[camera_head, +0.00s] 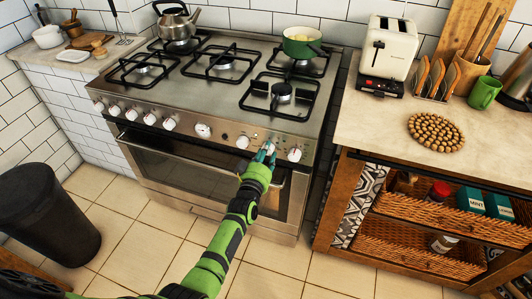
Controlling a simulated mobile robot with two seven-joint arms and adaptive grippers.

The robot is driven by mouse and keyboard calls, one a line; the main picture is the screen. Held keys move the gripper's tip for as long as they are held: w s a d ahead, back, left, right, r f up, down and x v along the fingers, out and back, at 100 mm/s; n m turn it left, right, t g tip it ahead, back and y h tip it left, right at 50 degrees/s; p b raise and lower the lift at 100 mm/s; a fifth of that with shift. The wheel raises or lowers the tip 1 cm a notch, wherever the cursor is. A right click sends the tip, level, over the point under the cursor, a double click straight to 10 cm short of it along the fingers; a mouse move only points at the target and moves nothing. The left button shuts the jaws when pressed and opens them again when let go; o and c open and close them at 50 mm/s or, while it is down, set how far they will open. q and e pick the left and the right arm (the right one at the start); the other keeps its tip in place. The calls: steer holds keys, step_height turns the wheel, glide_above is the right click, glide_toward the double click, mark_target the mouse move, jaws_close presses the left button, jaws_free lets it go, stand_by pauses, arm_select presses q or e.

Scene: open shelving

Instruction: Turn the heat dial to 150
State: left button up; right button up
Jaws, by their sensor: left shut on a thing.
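The stove (190,92) has a row of white dials along its front panel. My left gripper (265,154) reaches up from below and is shut on a dial (270,147), the second from the right end. The fingers partly cover this dial, and its markings are too small to read. One dial (294,154) is free just to its right, and another (242,142) just to its left. I cannot tell from labels which one is the heat dial. My right gripper is not in view.
The oven door handle (190,158) runs below the dials. A green pot (302,42) and a kettle (176,22) stand on the stove. The counter (385,115) at right holds a toaster (388,55). A black bin (48,212) stands at left on the open tiled floor.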

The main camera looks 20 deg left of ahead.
arm_select(q)
steer(key=shift+a+r+m, duration=0.15)
steer(key=shift+m, duration=0.45)
steer(key=shift+w+r, duration=0.1)
steer(key=o, duration=1.1)
steer(key=shift+o, duration=0.2)
steer(key=s, duration=1.2)
steer(key=shift+r, duration=0.15)
